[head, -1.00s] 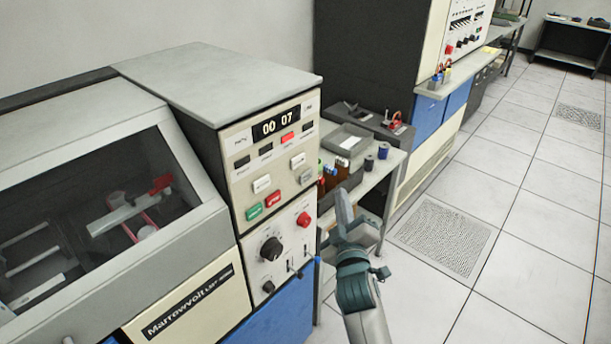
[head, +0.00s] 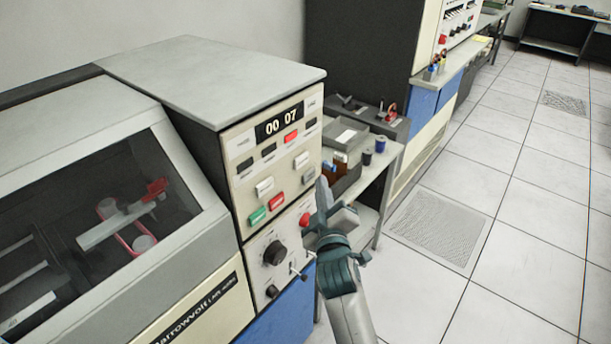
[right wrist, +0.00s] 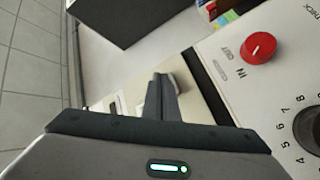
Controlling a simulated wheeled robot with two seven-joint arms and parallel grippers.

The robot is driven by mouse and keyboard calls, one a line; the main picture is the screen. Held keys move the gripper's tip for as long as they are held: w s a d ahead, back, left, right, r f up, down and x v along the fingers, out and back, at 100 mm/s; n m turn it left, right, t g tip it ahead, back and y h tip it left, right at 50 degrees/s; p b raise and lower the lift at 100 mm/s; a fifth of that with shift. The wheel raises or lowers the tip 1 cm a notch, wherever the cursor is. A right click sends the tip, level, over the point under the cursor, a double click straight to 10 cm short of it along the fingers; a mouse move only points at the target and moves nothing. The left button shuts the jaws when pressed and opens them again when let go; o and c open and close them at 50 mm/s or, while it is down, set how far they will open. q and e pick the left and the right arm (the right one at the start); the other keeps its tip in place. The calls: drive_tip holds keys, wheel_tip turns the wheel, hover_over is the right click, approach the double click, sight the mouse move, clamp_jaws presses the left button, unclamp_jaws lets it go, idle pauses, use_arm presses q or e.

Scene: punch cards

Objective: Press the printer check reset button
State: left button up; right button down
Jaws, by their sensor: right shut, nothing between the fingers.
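The printer's upright control panel (head: 240,170) has a counter (head: 277,124) reading 00 07 and a lit red indicator (head: 291,137). Below are two white buttons (head: 264,187) (head: 301,160), a grey one (head: 308,174), a green one (head: 257,216) and a red one (head: 277,200). Their labels are too small to read, so I cannot tell which is check reset. My right gripper (head: 322,190) is shut and empty, in front of the panel's right edge. In the right wrist view its fingers (right wrist: 160,95) overlap a pale raised part; contact is unclear. My left gripper is not in view.
A red knob (head: 305,219) and a black dial (head: 275,253) sit on the lower panel; the knob also shows in the right wrist view (right wrist: 258,47). A side table with a grey tray (head: 346,134) and small bottles stands behind the gripper. The floor (head: 520,230) at right is clear.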

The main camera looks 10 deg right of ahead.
drive_tip(key=shift+w+d, duration=0.1)
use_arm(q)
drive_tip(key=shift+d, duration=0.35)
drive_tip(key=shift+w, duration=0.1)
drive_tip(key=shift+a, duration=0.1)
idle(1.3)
use_arm(e)
drive_tip(key=shift+w, duration=0.1)
drive_tip(key=shift+w+a, duration=0.2)
drive_tip(key=shift+a, duration=0.1)
drive_tip(key=shift+w+a, duration=0.25)
drive_tip(key=shift+w, duration=0.05)
idle(1.0)
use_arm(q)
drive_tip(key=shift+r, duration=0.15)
use_arm(e)
drive_tip(key=shift+s, duration=0.1)
use_arm(q)
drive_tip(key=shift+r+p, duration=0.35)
drive_tip(key=shift+p, duration=0.15)
use_arm(e)
drive_tip(key=shift+s+d, duration=0.45)
drive_tip(key=shift+s, duration=0.1)
